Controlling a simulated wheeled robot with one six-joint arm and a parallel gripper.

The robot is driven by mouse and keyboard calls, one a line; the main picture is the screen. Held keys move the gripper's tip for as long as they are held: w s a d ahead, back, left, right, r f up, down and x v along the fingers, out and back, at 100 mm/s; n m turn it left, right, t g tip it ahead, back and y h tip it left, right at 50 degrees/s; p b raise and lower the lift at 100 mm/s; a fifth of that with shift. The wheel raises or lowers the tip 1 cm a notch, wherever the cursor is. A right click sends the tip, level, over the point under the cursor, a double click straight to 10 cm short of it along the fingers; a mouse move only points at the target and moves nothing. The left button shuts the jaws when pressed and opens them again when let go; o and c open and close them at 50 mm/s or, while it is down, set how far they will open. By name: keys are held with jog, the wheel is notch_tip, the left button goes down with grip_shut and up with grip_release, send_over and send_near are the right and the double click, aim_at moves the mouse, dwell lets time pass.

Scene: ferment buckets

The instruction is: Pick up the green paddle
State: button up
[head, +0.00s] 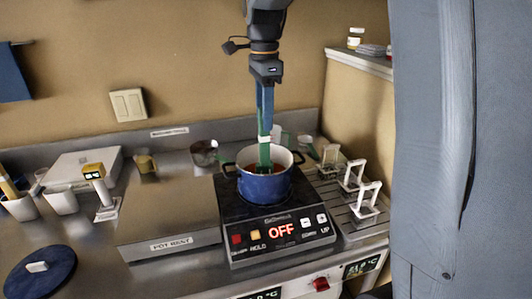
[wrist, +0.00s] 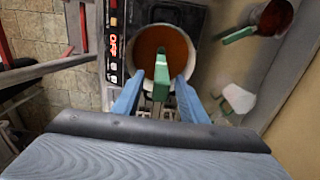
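The green paddle (head: 264,155) stands upright in the blue pot (head: 264,187), its lower end inside the rim. My gripper (head: 265,128) points straight down above the pot, its long blue fingers at the paddle's upper part. In the wrist view, the paddle (wrist: 161,74) lies between the two fingertips, with a narrow gap showing on each side, so my gripper (wrist: 159,82) looks open around it. Orange-red liquid fills the pot (wrist: 136,50). The paddle's top end is partly hidden between the fingers in the head view.
The pot stands on a black hotplate (head: 275,228) reading OFF. A steel pot rest (head: 168,232) is at left, a rack with white-handled items (head: 366,200) at right. A small pan (head: 204,152) and cups stand behind. A blue round mat (head: 40,275) lies front left.

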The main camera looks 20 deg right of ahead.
aim_at(264, 150)
jog(key=shift+f+p, duration=0.45)
jog(key=shift+f, duration=1)
grip_shut()
jog(key=shift+r, duration=0.2)
